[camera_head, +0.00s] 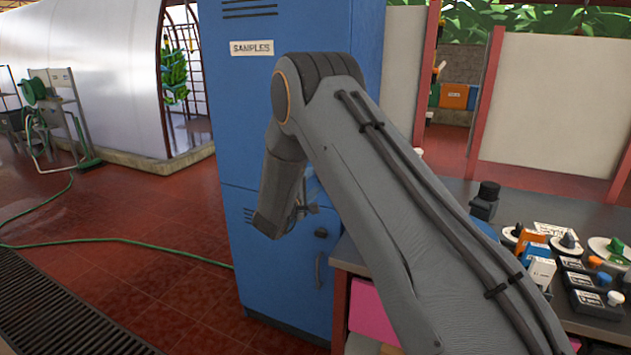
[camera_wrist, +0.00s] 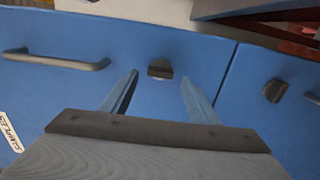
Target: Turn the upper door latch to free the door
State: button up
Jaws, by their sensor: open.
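The upper door (camera_head: 235,120) of the blue cabinet carries a SAMPLES label. Its dark latch knob (camera_wrist: 160,68) shows in the wrist view, framed between the fingertips of my gripper (camera_wrist: 159,77). My gripper is open and empty, with one finger on each side of the latch in the picture. Whether the fingertips reach around the knob or stop short of it, I cannot tell. In the head view my gripper (camera_head: 310,198) is partly hidden by my arm, and the upper latch is hidden. The upper door looks shut.
The lower door (camera_head: 265,260) has a similar latch (camera_head: 321,233), right of the seam in the wrist view (camera_wrist: 275,90). A bar handle (camera_wrist: 55,60) lies left of the upper latch. A worktable with several boxes (camera_head: 540,270) stands at right. Open floor lies left.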

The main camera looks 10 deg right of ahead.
jog(key=b+v, duration=0.1)
jog(key=v, duration=0.4)
jog(key=shift+a, duration=0.1)
jog(key=s+d+f+m+g+y, duration=0.2)
jog(key=s+m+g+y, duration=0.3)
jog(key=s, duration=1.6)
jog(key=s+d+f+m+g+y, duration=0.2)
jog(key=s+m+g+y, duration=0.3)
jog(key=s, duration=1.7)
jog(key=m+g, duration=0.1)
jog(key=g, duration=0.3)
jog(key=shift+d+f+y, duration=0.25)
jog(key=shift+y, duration=0.05)
jog(key=shift+s, duration=0.1)
